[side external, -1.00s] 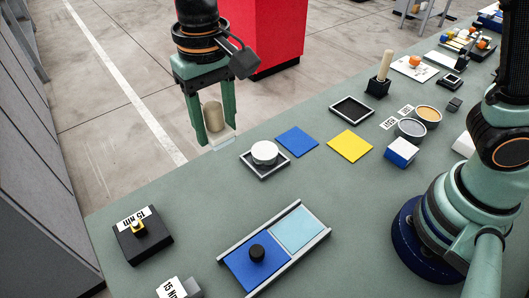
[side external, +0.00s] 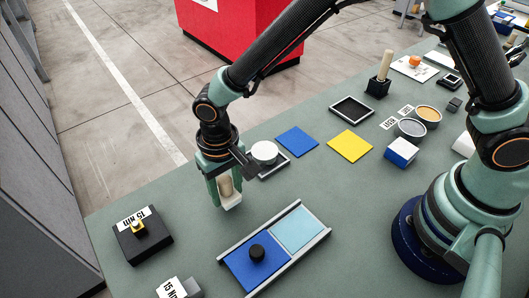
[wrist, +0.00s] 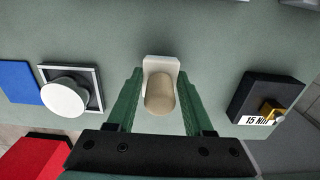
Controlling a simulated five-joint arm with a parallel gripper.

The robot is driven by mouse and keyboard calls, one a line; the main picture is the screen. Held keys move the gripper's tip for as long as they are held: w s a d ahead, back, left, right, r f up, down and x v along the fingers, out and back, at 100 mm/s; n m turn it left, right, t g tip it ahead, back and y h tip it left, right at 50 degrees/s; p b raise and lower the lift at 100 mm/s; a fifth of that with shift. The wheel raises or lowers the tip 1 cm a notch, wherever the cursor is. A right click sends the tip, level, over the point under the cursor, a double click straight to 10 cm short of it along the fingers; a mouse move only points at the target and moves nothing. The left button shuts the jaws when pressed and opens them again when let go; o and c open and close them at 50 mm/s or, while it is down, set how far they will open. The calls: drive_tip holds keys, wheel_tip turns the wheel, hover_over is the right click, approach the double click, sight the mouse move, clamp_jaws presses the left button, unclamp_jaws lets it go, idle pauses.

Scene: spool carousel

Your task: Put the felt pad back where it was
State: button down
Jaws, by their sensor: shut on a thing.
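My gripper (side external: 227,192) is shut on the felt pad (side external: 231,202), a pale rectangular block with a tan cylindrical grip. In the wrist view the pad's pale block (wrist: 162,64) shows beyond the tan grip, between the two green fingers (wrist: 160,95). In the side view the pad hangs upright above or at the green table, left of the sliding-panel tray; I cannot tell whether it touches the table.
A black block with a yellow knob (side external: 137,227) stands at left. A grey-railed tray (side external: 318,236) holds dark and light blue panels and a black knob. A white disc (side external: 264,151) sits in a square frame behind my gripper. Blue (side external: 297,141) and yellow squares (side external: 349,146) lie farther right.

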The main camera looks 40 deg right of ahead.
sight(225, 179)
drive_tip(key=shift+f, duration=1.05)
drive_tip(key=shift+c, duration=1.4)
unclamp_jaws()
drive_tip(key=shift+f, duration=0.15)
wheel_tip(225, 179, up, 12)
drive_tip(key=shift+d+r, duration=0.1)
drive_tip(key=shift+r, duration=0.1)
drive_tip(key=w+d+r+t+y, duration=0.1)
drive_tip(key=d+r+t, duration=0.1)
drive_tip(key=d+r, duration=0.8)
drive_tip(key=s+d+r+t, duration=0.1)
drive_tip(key=s+d, duration=0.2)
drive_tip(key=d, duration=0.5)
drive_tip(key=s+d+r+t+h, duration=0.1)
drive_tip(key=s+d+t, duration=0.1)
drive_tip(key=d, duration=0.7)
drive_tip(key=shift+s+t, duration=0.3)
drive_tip(key=shift+s, duration=0.4)
